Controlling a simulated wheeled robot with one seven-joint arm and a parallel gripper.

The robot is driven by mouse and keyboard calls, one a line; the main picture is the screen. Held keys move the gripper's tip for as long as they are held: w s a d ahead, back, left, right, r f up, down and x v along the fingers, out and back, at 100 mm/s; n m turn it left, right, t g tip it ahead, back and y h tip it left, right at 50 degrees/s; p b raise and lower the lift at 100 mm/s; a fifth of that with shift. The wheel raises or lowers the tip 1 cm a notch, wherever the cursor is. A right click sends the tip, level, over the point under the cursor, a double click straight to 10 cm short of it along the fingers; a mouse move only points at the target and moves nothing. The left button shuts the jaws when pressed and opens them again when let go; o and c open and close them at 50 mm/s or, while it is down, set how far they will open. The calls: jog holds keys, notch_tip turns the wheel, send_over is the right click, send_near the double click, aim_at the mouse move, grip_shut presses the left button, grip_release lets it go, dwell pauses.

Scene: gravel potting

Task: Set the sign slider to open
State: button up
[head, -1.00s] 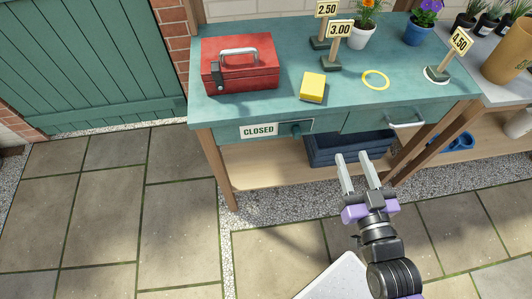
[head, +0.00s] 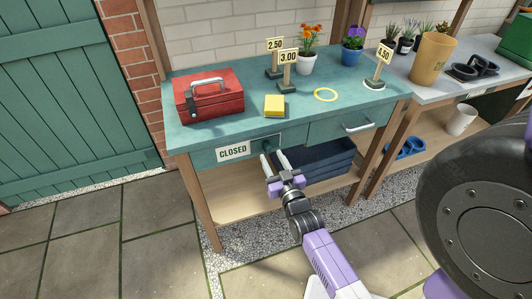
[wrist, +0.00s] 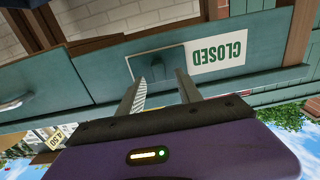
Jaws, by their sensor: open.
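The sign slider is on the front of the teal table. Its white plate reading CLOSED (head: 233,151) shows at the left of the front panel, and upside down in the wrist view (wrist: 218,57). A dark teal knob (head: 268,146) sits just right of the plate; in the wrist view the knob (wrist: 173,60) shows to the left of the lettering. My gripper (head: 272,156) is open, with its fingers pointing at the panel close to the knob. In the wrist view its fingertips (wrist: 160,78) lie on either side of the knob. I cannot tell whether they touch it.
A drawer with a metal handle (head: 358,126) is right of the slider. A red toolbox (head: 208,98), a yellow sponge-like block (head: 274,106) and a yellow ring (head: 326,95) lie on the tabletop. A dark blue crate (head: 325,165) sits on the shelf below.

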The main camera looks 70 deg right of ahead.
aim_at(269, 151)
jog(key=shift+x, duration=1.9)
grip_shut()
